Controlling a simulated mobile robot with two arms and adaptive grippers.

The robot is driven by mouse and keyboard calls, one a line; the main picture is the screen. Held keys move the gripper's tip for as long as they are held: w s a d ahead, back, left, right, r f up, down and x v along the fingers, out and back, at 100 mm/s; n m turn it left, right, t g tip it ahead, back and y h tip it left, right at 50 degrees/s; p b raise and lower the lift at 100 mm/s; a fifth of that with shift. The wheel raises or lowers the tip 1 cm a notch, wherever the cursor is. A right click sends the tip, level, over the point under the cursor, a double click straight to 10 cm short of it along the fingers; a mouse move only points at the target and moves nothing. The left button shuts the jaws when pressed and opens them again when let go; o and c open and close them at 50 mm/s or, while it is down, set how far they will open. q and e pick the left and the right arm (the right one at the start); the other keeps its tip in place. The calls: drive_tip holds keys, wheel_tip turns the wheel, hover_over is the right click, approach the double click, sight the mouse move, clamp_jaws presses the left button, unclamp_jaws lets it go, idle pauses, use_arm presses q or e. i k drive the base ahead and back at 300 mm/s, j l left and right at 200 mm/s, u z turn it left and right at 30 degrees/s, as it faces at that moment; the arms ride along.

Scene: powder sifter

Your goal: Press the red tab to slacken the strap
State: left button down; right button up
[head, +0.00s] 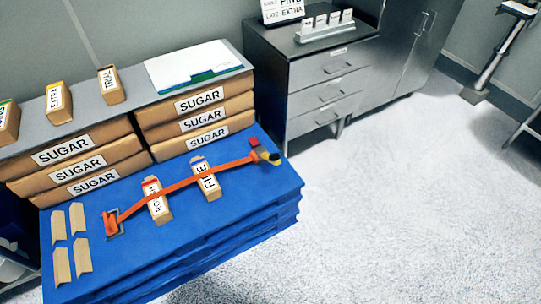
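An orange strap (182,184) runs across the blue stack's top, from an orange end fitting (110,222) at the left to a buckle (269,157) at the right edge. A small red tab (255,143) shows at the buckle, beside yellow and black parts. The strap passes over two small cartons, one with a red top (158,206) and one with a blue top (208,184), the second labelled roughly "FINE". Neither of my grippers is in view, and nothing touches the tab.
Stacked SUGAR boxes (70,147) stand behind, under a grey shelf (87,117) with small cartons and a white-green sheet (190,64). Tan angled pieces (57,225) lie at the left. A grey drawer cabinet (300,78) stands behind right. The floor (420,200) at right is clear.

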sight(254, 141)
drive_tip(key=i+j+z, duration=0.3)
drive_tip(key=i, duration=0.15)
drive_tip(key=i+j+z, duration=0.15)
drive_tip(key=i+z, duration=0.15)
drive_tip(key=i, duration=0.1)
